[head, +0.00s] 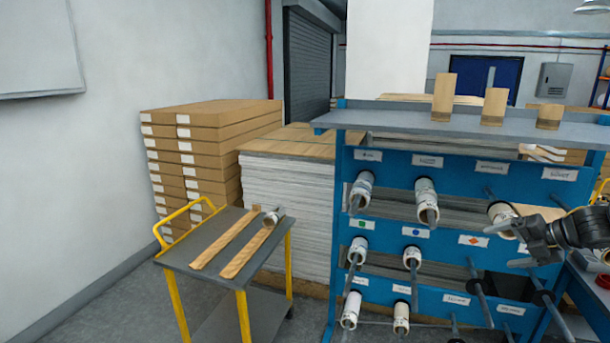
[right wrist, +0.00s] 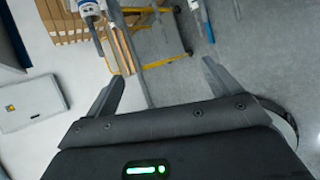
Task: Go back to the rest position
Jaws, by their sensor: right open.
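My right gripper (head: 503,246) is in the head view at the right, in front of the blue rack (head: 340,190). Its two fingers are apart and point left. In the right wrist view my right gripper (right wrist: 160,84) is open with nothing held between its fingers. A white roll (head: 501,214) on a rack rod is just above and left of the gripper in the head view; I cannot tell the depth gap. My left gripper is in neither view.
The rack carries several white rolls on protruding rods, such as one at upper left (head: 361,187). A yellow-handled cart (head: 205,262) with wooden strips and a roll (head: 273,216) stands left. Stacked cardboard boxes (head: 215,150) stand behind it. Grey floor (head: 110,310) is clear at front left.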

